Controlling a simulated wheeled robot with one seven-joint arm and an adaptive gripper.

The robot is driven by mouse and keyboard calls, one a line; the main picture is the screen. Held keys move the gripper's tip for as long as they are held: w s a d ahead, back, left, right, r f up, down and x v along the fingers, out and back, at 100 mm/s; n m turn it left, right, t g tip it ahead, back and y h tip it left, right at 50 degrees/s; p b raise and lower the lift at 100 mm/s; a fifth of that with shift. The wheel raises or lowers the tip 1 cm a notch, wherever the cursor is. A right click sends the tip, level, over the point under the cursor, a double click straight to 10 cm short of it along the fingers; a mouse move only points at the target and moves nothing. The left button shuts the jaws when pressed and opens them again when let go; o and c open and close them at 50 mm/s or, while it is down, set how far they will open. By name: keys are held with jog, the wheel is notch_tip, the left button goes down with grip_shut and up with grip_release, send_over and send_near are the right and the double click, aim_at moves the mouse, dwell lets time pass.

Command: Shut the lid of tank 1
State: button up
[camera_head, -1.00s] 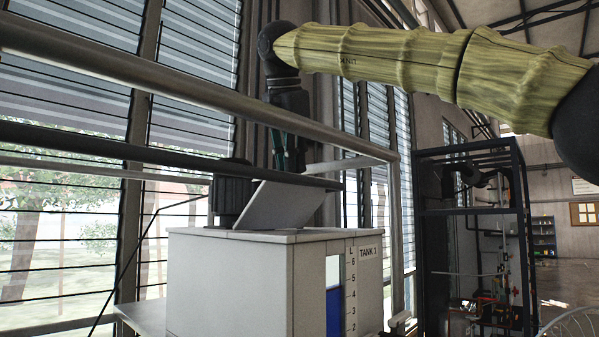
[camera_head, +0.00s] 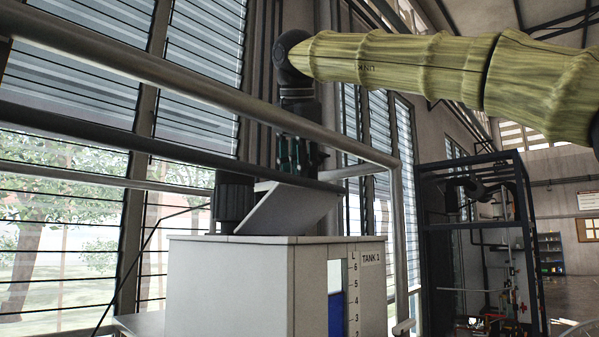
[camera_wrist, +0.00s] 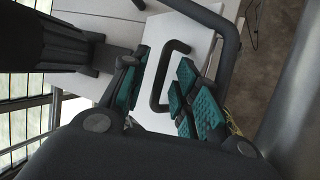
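Tank 1 (camera_head: 230,285) is a white box with a level scale and a "TANK 1" label, low in the middle of the head view. Its pale lid (camera_head: 290,210) stands open, tilted up above the tank top. My gripper (camera_head: 297,155) points down just above and behind the raised lid. In the wrist view my gripper (camera_wrist: 163,65) has its teal-padded fingers spread. A dark U-shaped handle (camera_wrist: 155,92) on the white lid (camera_wrist: 178,32) shows between them, with visible gaps. I cannot tell the depth between handle and fingers.
A metal rail (camera_head: 200,88) crosses in front of my gripper and the lid. A dark cylinder (camera_head: 234,197) stands beside the lid, left of it. Louvred windows (camera_head: 60,190) rise behind. A dark shelf rack (camera_head: 475,245) stands at the right.

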jog(key=v, duration=1.2)
jog(key=shift+d, duration=0.1)
